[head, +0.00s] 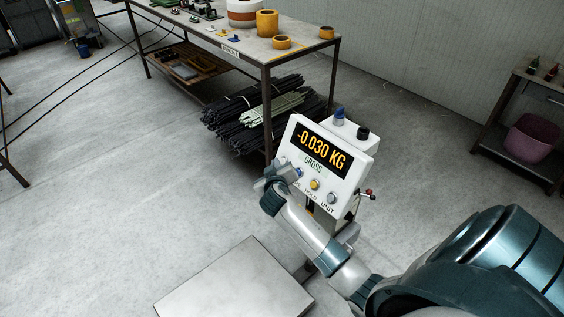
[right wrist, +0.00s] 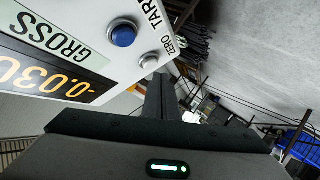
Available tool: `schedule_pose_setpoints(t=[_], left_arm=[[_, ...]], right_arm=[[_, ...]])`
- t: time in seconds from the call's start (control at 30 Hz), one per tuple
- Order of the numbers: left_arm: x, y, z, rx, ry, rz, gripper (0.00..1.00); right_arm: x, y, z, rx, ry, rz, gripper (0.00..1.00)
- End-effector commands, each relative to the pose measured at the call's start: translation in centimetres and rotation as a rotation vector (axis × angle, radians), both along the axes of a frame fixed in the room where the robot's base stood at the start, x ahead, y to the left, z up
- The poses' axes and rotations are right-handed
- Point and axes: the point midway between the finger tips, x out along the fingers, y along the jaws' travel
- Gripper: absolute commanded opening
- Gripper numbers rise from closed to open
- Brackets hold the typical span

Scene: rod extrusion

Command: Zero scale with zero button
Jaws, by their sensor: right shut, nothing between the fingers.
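The scale's white display head (head: 350,182) reads "-0.030 KG" and "GROSS" in the head view. The right wrist view shows the display head (right wrist: 95,28) close up. There the pale grey zero button (right wrist: 149,60) is beside the label "ZERO", and a blue tare button (right wrist: 123,35) sits beside it. My right gripper (head: 272,177) is shut and empty at the left end of the button row. In the right wrist view its fingertips (right wrist: 160,77) are just below the zero button; I cannot tell whether they touch it. My left gripper is out of view.
The scale's bare metal platform (head: 235,285) is low in front of the display head. A yellow button (head: 314,184) and a grey button (head: 331,198) are further right. A workbench (head: 290,48) stands behind, with dark rods (head: 255,112) below. Open floor lies left.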

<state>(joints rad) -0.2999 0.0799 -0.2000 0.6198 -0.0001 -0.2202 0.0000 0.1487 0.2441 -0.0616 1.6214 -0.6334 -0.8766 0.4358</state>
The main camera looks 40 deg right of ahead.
Motion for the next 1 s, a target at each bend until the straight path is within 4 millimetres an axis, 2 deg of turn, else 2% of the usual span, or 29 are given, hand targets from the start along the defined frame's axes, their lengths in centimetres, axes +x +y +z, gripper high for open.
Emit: schedule_pose_setpoints(t=[1.0], left_arm=[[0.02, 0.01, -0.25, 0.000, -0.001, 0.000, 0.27]], right_arm=[[0.06, -0.92, -0.43, 0.001, 0.000, -0.001, 0.00]])
